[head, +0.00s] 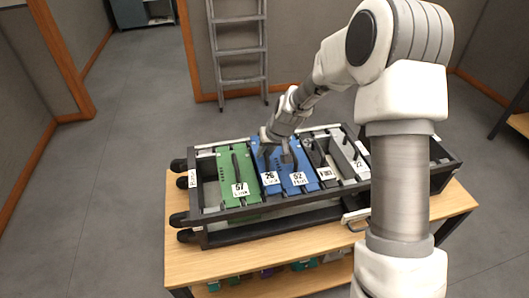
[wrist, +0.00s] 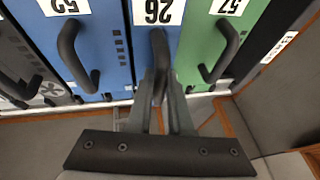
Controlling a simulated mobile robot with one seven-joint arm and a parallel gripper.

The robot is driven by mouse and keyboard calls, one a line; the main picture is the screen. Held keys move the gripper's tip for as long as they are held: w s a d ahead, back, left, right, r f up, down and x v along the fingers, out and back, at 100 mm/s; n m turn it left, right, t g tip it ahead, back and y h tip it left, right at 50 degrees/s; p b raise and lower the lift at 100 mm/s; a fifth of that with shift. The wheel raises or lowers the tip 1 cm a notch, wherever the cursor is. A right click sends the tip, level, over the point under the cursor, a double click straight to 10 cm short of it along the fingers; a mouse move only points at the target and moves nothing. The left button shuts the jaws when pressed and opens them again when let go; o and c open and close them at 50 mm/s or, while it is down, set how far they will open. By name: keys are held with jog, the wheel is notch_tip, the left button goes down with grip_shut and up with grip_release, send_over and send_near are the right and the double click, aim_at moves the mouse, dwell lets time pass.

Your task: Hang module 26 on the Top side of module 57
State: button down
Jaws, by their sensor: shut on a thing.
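Module 26 (head: 266,172) is a narrow blue panel seated in the black rack, between green module 57 (head: 225,174) and blue module 52 (head: 293,170). Each has a white number label at its near end and a dark bar handle. My gripper (head: 277,148) reaches down over module 26. In the wrist view my gripper (wrist: 160,92) is shut on the dark handle of module 26 (wrist: 184,64), with the fingers along the handle's end. Green module 57 (wrist: 195,40) is directly beside it there, its own handle free. The fingers partly hide module 26's handle.
The black rack (head: 235,214) lies on a wooden table (head: 188,262). To the right of module 52 are a dark module and grey module 22 (head: 352,150). A narrow strip left of module 57 holds a white label. A ladder (head: 240,82) leans behind; floor at left is clear.

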jog(key=shift+w+f+b, duration=0.1)
jog(key=shift+f+b, duration=1)
jog(key=shift+f, duration=0.1)
jog(key=c, duration=0.8)
grip_release()
jog(key=shift+o, duration=0.2)
jog(key=shift+f, duration=0.15)
jog(key=w+a+r+p+v, duration=0.1)
jog(key=p+v, duration=0.6)
jog(key=v, duration=1.7)
jog(key=shift+w+a, duration=0.35)
jog(key=shift+w, duration=0.15)
jog(key=shift+r, duration=0.15)
